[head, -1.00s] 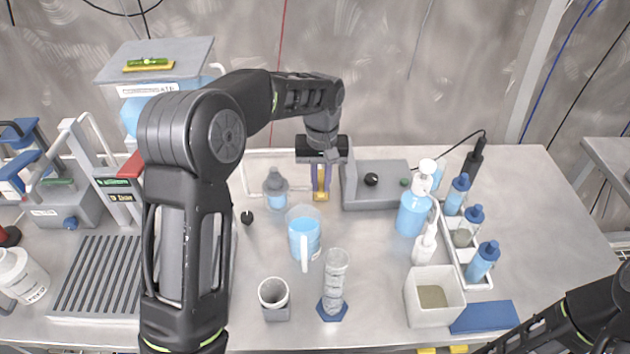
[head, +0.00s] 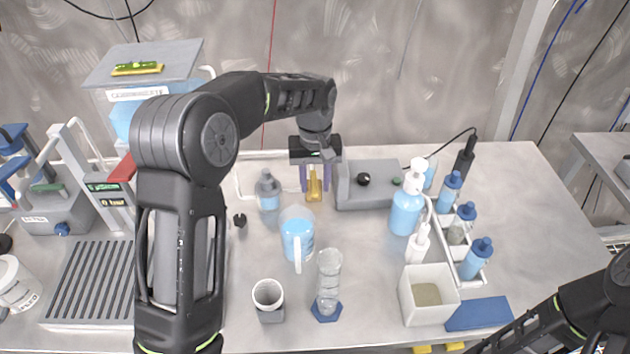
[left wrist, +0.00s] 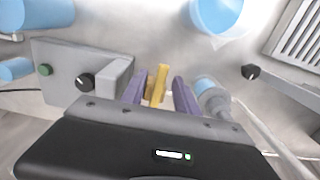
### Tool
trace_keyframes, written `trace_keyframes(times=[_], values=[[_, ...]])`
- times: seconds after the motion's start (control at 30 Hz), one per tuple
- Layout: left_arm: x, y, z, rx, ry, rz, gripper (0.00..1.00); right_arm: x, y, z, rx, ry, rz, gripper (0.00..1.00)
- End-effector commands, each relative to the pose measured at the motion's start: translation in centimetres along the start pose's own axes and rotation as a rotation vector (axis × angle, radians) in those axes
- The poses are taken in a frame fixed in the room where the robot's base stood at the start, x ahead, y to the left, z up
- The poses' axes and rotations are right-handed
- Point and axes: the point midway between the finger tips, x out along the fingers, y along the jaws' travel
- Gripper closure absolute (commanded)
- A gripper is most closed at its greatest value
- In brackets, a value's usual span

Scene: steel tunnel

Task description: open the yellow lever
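The yellow lever (head: 314,187) stands near the back of the bench, just left of the grey control box. My left gripper (head: 314,178) is over it, pointing down, with its purple fingers spread apart. In the left wrist view the yellow lever (left wrist: 158,84) lies between the two fingers, with a gap on each side. The left gripper is open and holds nothing. The lever's base and pipe are partly hidden. My right arm shows at the lower right, but its gripper is out of view.
The grey control box (head: 375,190) stands close on the right of the lever. A blue-filled bottle (head: 268,192) and a jug (head: 297,232) stand close on the left and in front. A cylinder (head: 328,280), a cup (head: 268,294) and several bottles stand farther forward.

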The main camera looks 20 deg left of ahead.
Motion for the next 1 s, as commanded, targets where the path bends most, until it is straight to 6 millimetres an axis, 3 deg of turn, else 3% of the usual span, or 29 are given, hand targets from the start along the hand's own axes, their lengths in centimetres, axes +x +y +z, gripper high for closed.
trace_keyframes(times=[0.27, 0.7, 1.0], values=[[-0.4, 0.0, 0.0, 0.001, 0.001, 0.000, 0.64, 0.1, 0.0, 0.0, 0.000, 0.000, 0.000, 1.00], [-6.7, 0.1, -0.1, 0.001, 0.001, 0.001, 0.64, 0.7, 0.2, -0.1, -0.001, 0.002, -0.002, 1.00], [-7.8, 0.0, 0.0, 0.000, -0.001, 0.000, 0.64, 0.7, 0.2, -0.1, -0.002, 0.002, -0.002, 1.00]])
